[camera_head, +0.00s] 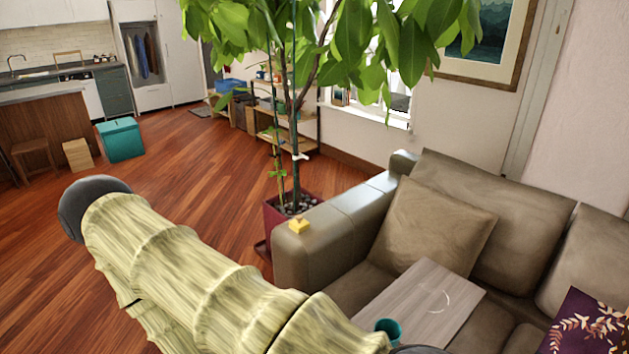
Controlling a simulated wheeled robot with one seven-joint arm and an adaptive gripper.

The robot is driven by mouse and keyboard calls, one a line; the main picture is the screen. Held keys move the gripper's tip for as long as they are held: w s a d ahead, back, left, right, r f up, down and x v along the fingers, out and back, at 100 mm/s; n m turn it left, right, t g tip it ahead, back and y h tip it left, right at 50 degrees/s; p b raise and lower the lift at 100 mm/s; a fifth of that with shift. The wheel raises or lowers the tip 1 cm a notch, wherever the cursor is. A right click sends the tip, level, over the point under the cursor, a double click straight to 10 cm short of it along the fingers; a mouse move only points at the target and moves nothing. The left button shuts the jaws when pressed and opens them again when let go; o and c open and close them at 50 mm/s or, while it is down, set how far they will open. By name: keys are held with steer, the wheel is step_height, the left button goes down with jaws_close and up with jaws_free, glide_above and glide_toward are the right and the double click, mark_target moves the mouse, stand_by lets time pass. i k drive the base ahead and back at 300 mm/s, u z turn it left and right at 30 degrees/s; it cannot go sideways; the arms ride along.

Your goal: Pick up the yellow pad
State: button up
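A small yellow object (299,226), which looks like the yellow pad, lies on top of the front end of the brown sofa's left armrest (345,215). It is small in the picture, so its exact shape is hard to tell. My arm, in a ribbed pale yellow cover, crosses the lower left and bottom of the view, in front of and below the armrest. My gripper does not show in this view. Nothing visible touches the yellow object apart from the armrest.
A potted plant (290,205) stands just behind the armrest, its leaves hanging above. A wooden board (440,290) lies over the sofa seat with a teal cup (388,330) near it. A teal bin (121,140) stands far left. The wooden floor at left is mostly clear.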

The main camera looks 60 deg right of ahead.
mark_target(299, 225)
steer(key=z, duration=1.2)
